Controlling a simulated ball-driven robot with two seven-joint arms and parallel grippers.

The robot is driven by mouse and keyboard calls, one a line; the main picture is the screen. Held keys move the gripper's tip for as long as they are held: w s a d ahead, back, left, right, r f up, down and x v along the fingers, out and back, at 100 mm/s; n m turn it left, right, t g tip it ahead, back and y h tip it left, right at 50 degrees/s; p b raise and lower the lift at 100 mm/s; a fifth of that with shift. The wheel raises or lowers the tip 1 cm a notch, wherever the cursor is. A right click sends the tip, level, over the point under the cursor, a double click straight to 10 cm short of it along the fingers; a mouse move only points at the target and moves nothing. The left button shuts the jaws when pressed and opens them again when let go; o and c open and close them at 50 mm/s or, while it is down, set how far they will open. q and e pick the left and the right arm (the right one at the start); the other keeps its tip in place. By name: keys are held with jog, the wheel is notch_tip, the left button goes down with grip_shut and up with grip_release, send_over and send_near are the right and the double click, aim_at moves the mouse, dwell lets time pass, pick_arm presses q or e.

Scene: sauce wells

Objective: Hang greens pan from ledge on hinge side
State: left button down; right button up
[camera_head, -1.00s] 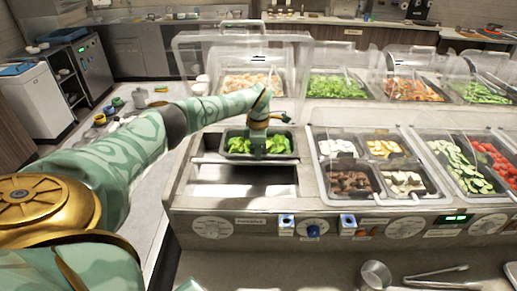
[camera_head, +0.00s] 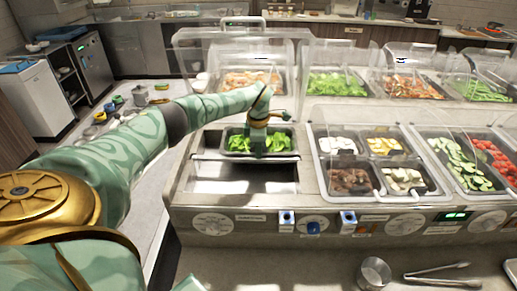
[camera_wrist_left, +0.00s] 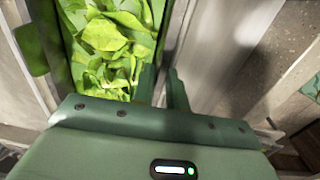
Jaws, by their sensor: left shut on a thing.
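The greens pan (camera_head: 235,154) is a dark rectangular pan of leafy greens. In the head view it sits at the back of the leftmost well (camera_head: 240,178), whose front part is bare. My left gripper (camera_head: 258,149) points down at the pan's middle and is shut on its rim. In the left wrist view, the greens pan (camera_wrist_left: 105,55) lies left of the gripper (camera_wrist_left: 164,88), with the rim at the fingers. The arm and greens hide part of the grip. I cannot tell whether the pan rests on a ledge. My right gripper is out of view.
A clear raised lid (camera_head: 240,50) stands behind the well. Filled pans sit to the right, including cucumbers (camera_head: 460,165). A steel cup (camera_head: 374,273) and tongs (camera_head: 440,274) lie on the front counter. Dials and knobs line the counter's front face.

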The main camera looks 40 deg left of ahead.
pick_arm(q)
jog(key=shift+s+d+f, duration=0.1)
jog(key=shift+s+f, duration=0.1)
jog(key=shift+f, duration=0.15)
jog(key=c, duration=1.3)
grip_release()
jog(key=shift+f, duration=0.1)
jog(key=shift+d, duration=0.1)
notch_tip(320, 180, up, 17)
jog(key=shift+r+p, duration=0.1)
jog(key=shift+p, duration=0.9)
